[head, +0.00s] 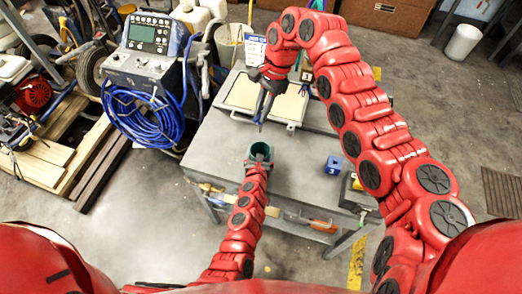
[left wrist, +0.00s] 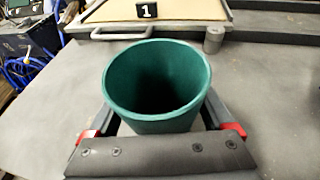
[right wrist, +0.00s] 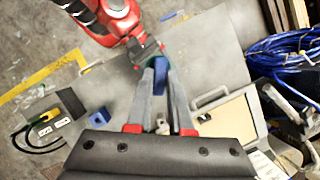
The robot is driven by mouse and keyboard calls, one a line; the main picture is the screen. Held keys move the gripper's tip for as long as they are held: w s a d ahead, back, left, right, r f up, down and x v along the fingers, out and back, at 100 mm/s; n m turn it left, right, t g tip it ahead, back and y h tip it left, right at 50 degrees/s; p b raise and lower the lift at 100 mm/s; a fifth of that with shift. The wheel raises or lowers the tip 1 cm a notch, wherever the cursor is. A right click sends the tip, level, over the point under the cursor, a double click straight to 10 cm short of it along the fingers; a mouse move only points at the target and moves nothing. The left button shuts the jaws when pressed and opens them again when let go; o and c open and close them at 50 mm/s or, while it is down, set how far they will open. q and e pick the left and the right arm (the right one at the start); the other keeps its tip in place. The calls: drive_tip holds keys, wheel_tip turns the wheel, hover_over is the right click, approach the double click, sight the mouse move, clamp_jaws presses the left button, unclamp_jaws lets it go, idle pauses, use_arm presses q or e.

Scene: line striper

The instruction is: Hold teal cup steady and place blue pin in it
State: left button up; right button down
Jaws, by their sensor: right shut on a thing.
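The teal cup (head: 260,150) stands upright on the grey table, and its open mouth looks empty in the left wrist view (left wrist: 157,85). My left gripper (head: 258,162) has one finger on each side of the cup, also in the left wrist view (left wrist: 160,118); whether both fingers press on it is unclear. My right gripper (head: 264,108) points down above the table, beyond the cup in the head view. It is shut on the blue pin (right wrist: 160,72), which shows between its fingertips in the right wrist view. The cup is mostly hidden there.
A blue block (head: 333,165) sits on the table (head: 210,150) right of the cup. A machine with coiled blue hose (head: 145,112) stands left of the table.

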use_arm(q)
drive_tip(key=c, duration=0.9)
use_arm(e)
wheel_tip(320, 180, down, 13)
idle(1.0)
drive_tip(key=c, duration=0.7)
unclamp_jaws()
drive_tip(key=shift+c, duration=0.2)
use_arm(q)
drive_tip(key=o, duration=1.2)
use_arm(e)
drive_tip(key=v, duration=1.2)
